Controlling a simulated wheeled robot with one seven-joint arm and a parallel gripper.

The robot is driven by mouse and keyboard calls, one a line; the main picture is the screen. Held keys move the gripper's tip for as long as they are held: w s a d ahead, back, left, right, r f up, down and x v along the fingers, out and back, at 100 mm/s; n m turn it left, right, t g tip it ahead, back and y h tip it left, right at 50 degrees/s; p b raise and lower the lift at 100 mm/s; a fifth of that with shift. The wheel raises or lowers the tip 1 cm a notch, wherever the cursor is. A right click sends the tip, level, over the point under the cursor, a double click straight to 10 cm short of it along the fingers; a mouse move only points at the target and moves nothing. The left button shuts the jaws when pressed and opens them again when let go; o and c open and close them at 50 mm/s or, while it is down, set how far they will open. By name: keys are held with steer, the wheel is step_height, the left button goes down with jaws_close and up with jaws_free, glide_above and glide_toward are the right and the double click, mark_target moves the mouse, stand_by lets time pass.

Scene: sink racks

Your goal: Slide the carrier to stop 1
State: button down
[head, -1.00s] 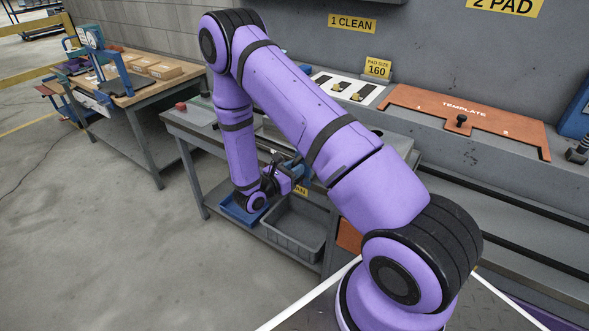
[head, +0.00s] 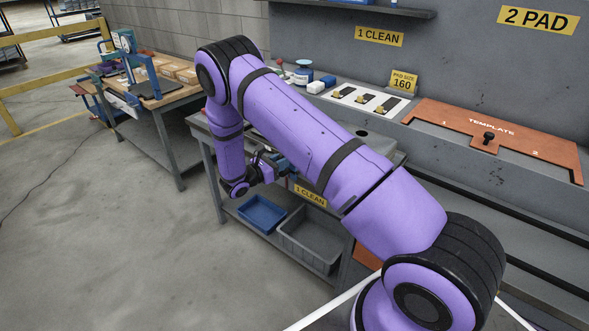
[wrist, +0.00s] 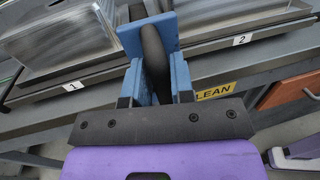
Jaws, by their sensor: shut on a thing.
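In the wrist view my gripper (wrist: 158,78) has its blue fingers around a dark upright handle (wrist: 153,55) and is shut on it. The handle stands in front of a metal rail edge with a white label 1 (wrist: 72,86) on the left and a white label 2 (wrist: 242,40) on the right. The handle is between the labels. A shiny metal box-like part (wrist: 60,40) lies behind, at the left; whether it is the carrier joined to the handle, I cannot tell. In the head view my gripper (head: 268,165) is at the bench front, largely hidden by my arm.
A yellow 1 CLEAN sign (head: 310,195) is on the bench front. A blue tray (head: 262,213) and a grey bin (head: 310,240) sit on the lower shelf. An orange template (head: 490,135) lies on the right counter. A wooden workbench (head: 165,80) stands at the left; open floor lies before it.

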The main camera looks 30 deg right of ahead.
steer(key=shift+w+a, duration=0.4)
steer(key=shift+w, duration=0.5)
steer(key=shift+w+a, duration=0.35)
steer(key=shift+w, duration=0.5)
steer(key=c, duration=1.1)
jaws_free()
steer(key=shift+a, duration=0.1)
steer(key=a, duration=0.3)
steer(key=s+a, duration=0.1)
steer(key=a, duration=0.6)
steer(key=shift+s+a, duration=0.25)
